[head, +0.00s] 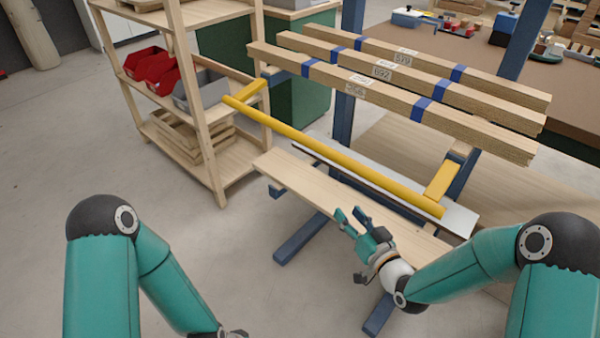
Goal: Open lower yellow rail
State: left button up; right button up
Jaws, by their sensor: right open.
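The yellow rail (330,154) is a long bar running from upper left to lower right, with a short yellow arm at each end going back to the blue frame. It stands above a pale wooden board (310,188) and below the bundled timber. My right gripper (351,216) is open and empty, over the board, in front of and below the right half of the rail, apart from it. My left gripper (234,334) is at the bottom edge, mostly cut off, far from the rail; its fingers cannot be made out.
Several timber bundles with blue bands (385,92) lie above the rail. A wooden shelf (205,150) with red bins (150,68) stands at left. A blue frame foot (303,238) sticks out over the floor. A brown workbench (460,60) is behind at right. Floor at front left is clear.

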notch_tip(320, 180, up, 2)
jog(key=a+n+t+y+b, duration=0.2)
jog(key=t+y+b, duration=0.15)
jog(key=b, duration=0.25)
jog(key=n+g+y+b, duration=0.2)
jog(key=n+y+b, duration=0.4)
jog(key=y, duration=0.4)
send_near(300, 137)
jog(key=shift+h, duration=0.25)
jog(key=x, duration=0.5)
jog(key=b+x, duration=0.1)
jog(key=x, duration=0.4)
jog(key=shift+w+f, duration=0.3)
jog(key=shift+w, duration=0.1)
pick_arm(q)
notch_tip(300, 137, down, 16)
jog(key=shift+r, duration=0.1)
pick_arm(e)
jog(key=shift+d, duration=0.1)
grip_shut()
